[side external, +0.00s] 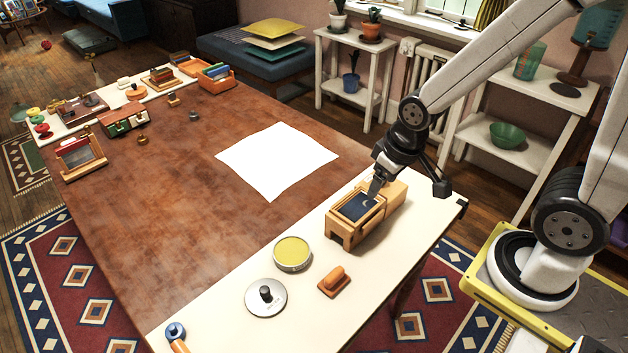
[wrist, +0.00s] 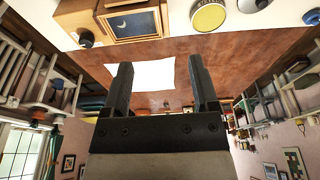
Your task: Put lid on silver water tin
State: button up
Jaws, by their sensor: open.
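A round silver tin (side external: 293,254) with a yellow-green top face stands on the cream strip at the table's near side; it also shows at the top of the wrist view (wrist: 208,16). A silver disc lid (side external: 266,297) with a black knob lies apart from it, nearer the camera; part of it shows at the wrist view's top edge (wrist: 250,5). My gripper (side external: 376,190) appears over or beside the wooden box, away from the tin and lid. In the wrist view my gripper (wrist: 160,62) has its fingers wide apart with nothing between them.
A wooden box (side external: 343,229) with a dark blue moon panel stands close to my gripper. An orange-brown handled block (side external: 333,282) lies beside the lid. A white sheet (side external: 277,160) lies on the brown tabletop (side external: 190,215), mostly clear around it. Several small items line the far edge.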

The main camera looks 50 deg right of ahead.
jog(key=n+g, duration=0.3)
jog(key=n, duration=1.6)
send_over(264, 290)
notch_tip(264, 290, down, 16)
jog(key=shift+r, duration=0.1)
jog(key=shift+f, duration=1.3)
jog(key=shift+f, duration=0.15)
